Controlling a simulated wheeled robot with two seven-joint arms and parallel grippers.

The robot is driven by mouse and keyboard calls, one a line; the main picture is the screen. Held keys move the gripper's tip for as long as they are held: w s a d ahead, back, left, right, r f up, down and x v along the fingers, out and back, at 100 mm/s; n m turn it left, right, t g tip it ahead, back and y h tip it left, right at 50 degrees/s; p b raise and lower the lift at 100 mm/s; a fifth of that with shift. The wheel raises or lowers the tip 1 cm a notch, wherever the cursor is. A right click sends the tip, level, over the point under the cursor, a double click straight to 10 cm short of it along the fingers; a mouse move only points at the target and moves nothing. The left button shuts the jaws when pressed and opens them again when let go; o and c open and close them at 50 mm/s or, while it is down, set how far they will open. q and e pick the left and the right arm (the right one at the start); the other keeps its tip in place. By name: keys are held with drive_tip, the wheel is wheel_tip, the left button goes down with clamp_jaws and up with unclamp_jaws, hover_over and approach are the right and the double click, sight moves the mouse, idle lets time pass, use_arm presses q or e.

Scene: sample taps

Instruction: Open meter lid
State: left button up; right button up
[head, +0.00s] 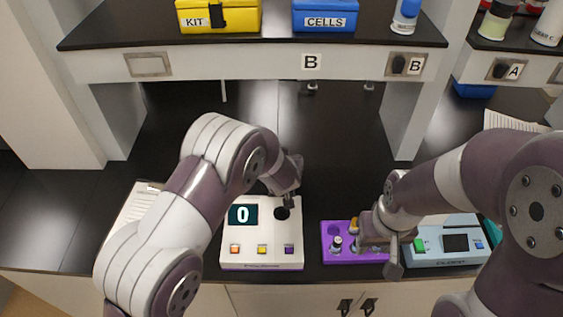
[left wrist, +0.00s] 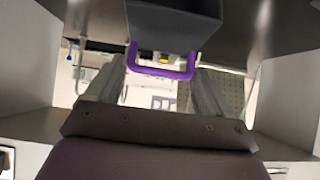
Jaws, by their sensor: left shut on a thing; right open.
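The white meter (head: 262,232) stands on the dark bench, with a dark display (head: 243,214) reading 0 and a row of coloured buttons. A dark round opening (head: 283,212) shows at its upper right. My left gripper (head: 290,201) is just behind and above this opening, shut on a small dark part that looks like the lid. The lid's exact angle is too small to tell. In the left wrist view a dark block with a purple U-shaped edge (left wrist: 160,73) lies between the fingertips. My right gripper (head: 383,255) is open, near the purple rack (head: 343,255).
The purple rack holds vials and is partly hidden by my right gripper. A light blue device (head: 460,258) stands to its right. Paper (head: 137,205) lies left of the meter. A shelf (head: 270,66) overhangs the back, with a yellow kit box (head: 243,19) and blue box (head: 325,17).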

use_arm(q)
drive_tip(key=shift+w+d+r, duration=0.15)
drive_tip(key=shift+w+r, duration=0.3)
drive_tip(key=shift+r, duration=0.1)
drive_tip(key=o, duration=1.3)
drive_tip(key=shift+c, duration=0.2)
drive_tip(key=shift+s+f, duration=0.2)
drive_tip(key=shift+s, duration=0.05)
drive_tip(key=shift+s+r, duration=0.1)
drive_tip(key=shift+s, duration=0.1)
drive_tip(key=b+v, duration=0.2)
drive_tip(key=v, duration=1)
